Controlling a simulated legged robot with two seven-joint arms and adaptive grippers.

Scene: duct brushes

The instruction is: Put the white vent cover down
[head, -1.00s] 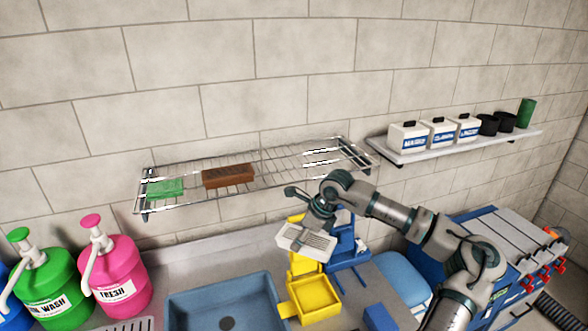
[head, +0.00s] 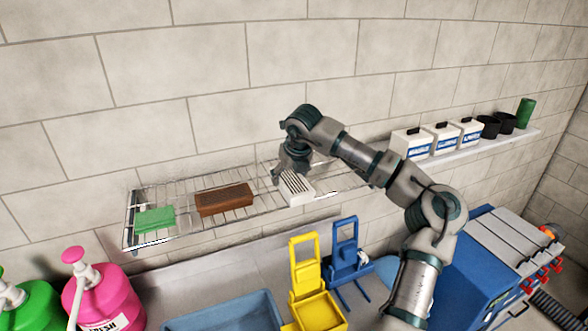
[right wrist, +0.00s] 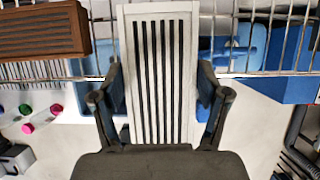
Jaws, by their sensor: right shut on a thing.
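The white vent cover (head: 296,189) has dark slots and is at the wire rack (head: 252,214), right of the brown block. My right gripper (head: 284,178) is shut on it from the left and above in the head view. In the right wrist view the vent cover (right wrist: 161,75) stands lengthwise between the two fingers of the gripper (right wrist: 161,100), with rack wires behind it on both sides. I cannot tell whether the cover touches the rack. My left gripper is not in view.
On the rack are a brown block (head: 223,199) and a green pad (head: 155,219). Right of the cover the rack is partly hidden by my arm. Below stand yellow (head: 314,290) and blue (head: 347,262) wringers. A shelf with white jugs (head: 411,142) is at right.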

